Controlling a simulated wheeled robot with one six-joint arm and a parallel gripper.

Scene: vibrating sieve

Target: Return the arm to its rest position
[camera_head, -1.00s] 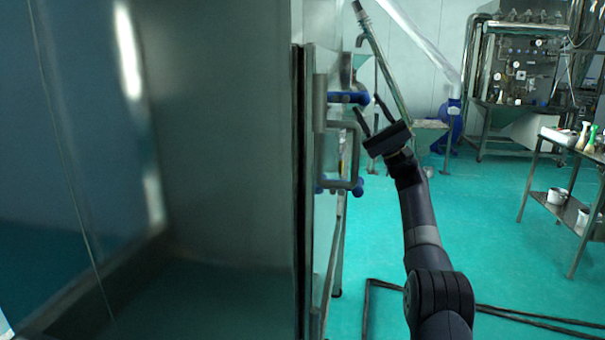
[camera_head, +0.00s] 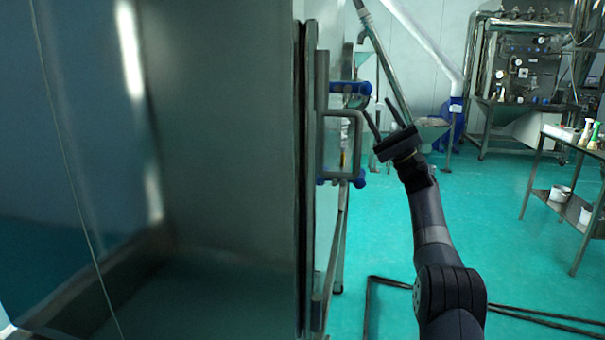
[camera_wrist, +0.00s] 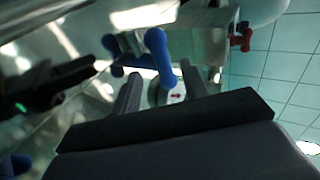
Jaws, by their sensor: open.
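My gripper (camera_head: 384,116) is open and empty in the head view, at the end of my raised arm. Its two fingers point up and to the left. It is just right of a metal door handle (camera_head: 357,150) on the edge of a large steel cabinet, with a visible gap between them. Blue knobs (camera_head: 350,88) sit above and below the handle. In the wrist view my gripper (camera_wrist: 158,82) shows its two fingers apart, with a blue knob (camera_wrist: 158,55) ahead of them.
The large steel cabinet (camera_head: 225,130) fills the left side. A steel side table (camera_head: 560,140) with bottles stands at the right, and a panel machine (camera_head: 520,75) at the back. Dark tubing (camera_head: 385,281) lies on the green floor. Open floor (camera_head: 490,220) lies right of my arm.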

